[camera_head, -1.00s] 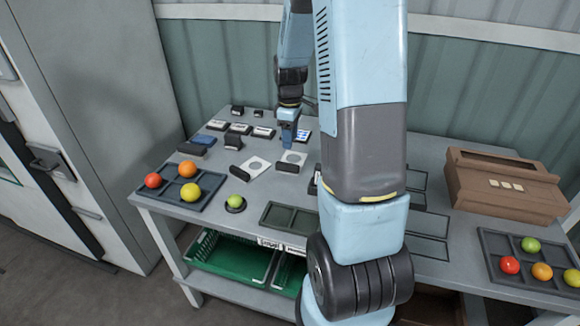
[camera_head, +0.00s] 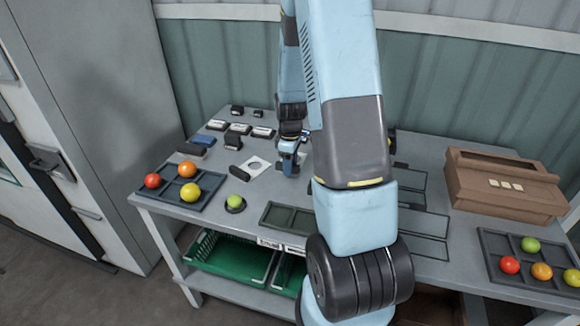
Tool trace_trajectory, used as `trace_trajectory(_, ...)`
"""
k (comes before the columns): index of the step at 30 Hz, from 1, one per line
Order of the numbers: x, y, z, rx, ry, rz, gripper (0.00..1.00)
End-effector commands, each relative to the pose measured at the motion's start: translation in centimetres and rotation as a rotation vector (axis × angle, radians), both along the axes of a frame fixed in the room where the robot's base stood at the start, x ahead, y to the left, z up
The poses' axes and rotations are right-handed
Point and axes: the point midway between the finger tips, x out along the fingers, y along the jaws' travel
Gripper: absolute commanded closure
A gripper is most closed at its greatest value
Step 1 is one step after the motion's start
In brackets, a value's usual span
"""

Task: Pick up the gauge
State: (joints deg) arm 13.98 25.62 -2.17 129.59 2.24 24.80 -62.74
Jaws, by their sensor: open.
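A gauge, a pale plate with a round hole (camera_head: 257,166) and a dark handle at its left, lies flat on the grey table. A second gauge of the same look lies just right of it and is now mostly hidden behind my gripper (camera_head: 289,169). My gripper is open and points down, low over this second gauge. I cannot tell whether its fingers touch it.
A tray (camera_head: 174,199) with tomatoes stands at the left, and another tray (camera_head: 548,288) at the right. Several small dark and white boxes lie behind the gauges. A brown box (camera_head: 507,204) stands at the back right. A green tomato (camera_head: 238,201) sits on a dark ring.

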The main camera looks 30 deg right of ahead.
Motion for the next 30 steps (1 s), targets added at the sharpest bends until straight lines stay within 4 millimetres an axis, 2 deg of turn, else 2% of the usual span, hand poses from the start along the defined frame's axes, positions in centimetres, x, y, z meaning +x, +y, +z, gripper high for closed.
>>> trace_trajectory(6,-0.01,0.01,-0.04,0.0,0.0,0.0,0.49)
trace_trajectory(22,0.0,0.04,-0.02,0.0,0.0,0.001,1.0)
trace_trajectory(30,0.01,0.05,-0.01,0.0,0.0,0.001,1.0)
